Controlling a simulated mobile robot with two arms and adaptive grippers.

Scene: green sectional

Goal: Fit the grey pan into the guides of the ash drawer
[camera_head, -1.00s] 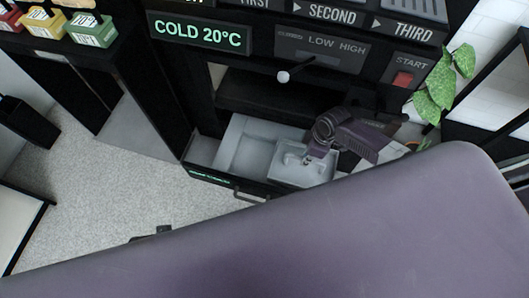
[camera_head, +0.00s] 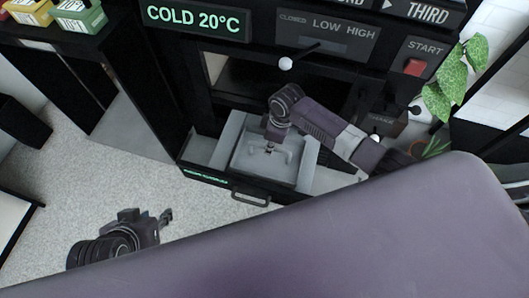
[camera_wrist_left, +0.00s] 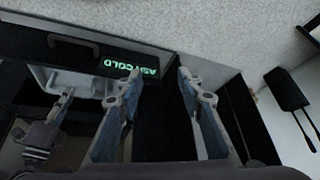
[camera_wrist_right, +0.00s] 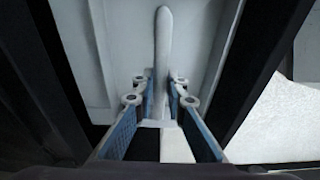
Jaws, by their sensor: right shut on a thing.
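The drawer's bar handle (camera_head: 250,197) sticks out at the front. A black control panel with a white knob (camera_head: 286,63) and red START button (camera_head: 414,67) rises behind. A plant (camera_head: 450,85) stands at right. The pale floor (camera_head: 100,175) at left is clear.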

